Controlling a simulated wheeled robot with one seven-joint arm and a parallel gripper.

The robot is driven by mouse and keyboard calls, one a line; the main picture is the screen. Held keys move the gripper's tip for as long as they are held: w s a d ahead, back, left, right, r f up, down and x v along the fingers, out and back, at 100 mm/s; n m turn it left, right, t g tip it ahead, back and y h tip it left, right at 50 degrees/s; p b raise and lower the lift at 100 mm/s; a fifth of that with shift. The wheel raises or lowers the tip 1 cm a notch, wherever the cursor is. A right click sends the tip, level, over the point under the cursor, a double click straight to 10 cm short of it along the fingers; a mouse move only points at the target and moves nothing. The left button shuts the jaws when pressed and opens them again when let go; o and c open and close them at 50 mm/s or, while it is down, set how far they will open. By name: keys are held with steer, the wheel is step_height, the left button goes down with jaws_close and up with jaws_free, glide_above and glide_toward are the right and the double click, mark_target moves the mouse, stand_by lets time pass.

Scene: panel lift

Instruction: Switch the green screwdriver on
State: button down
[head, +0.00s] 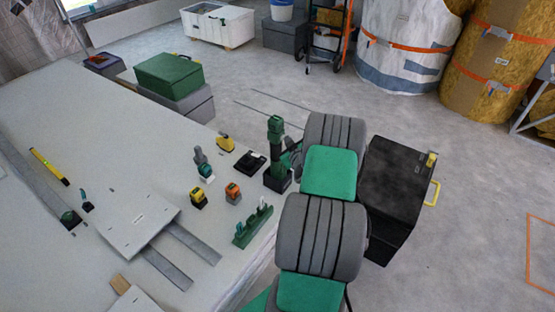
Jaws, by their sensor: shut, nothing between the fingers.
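A dark green upright power tool, which looks like the green screwdriver (276,131), stands in a dark green holder (278,180) near the right edge of the white work table. My gripper (287,158) is beside it on its right, close to its lower part. My gripper is shut and empty. It is small and partly hidden by my grey and green arm, so I cannot tell whether it touches the tool. The screwdriver's switch is too small to make out.
On the white table (70,105) are a grey and teal tool (202,164), yellow (198,197) and orange (233,193) blocks, a black tray (250,162), a green rack (253,225) and a white panel (138,222). A black case (395,185) stands right of my arm.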

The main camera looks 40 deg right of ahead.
steer(key=shift+w, duration=0.1)
steer(key=shift+s+d+b, duration=0.15)
steer(key=shift+s+b, duration=0.35)
steer(key=shift+s, duration=0.05)
steer(key=s, duration=0.2)
steer(key=s+d+b, duration=0.1)
steer(key=s+b, duration=0.1)
steer(key=s, duration=0.1)
steer(key=shift+s+d, duration=0.3)
steer(key=shift+s, duration=0.05)
stand_by(0.7)
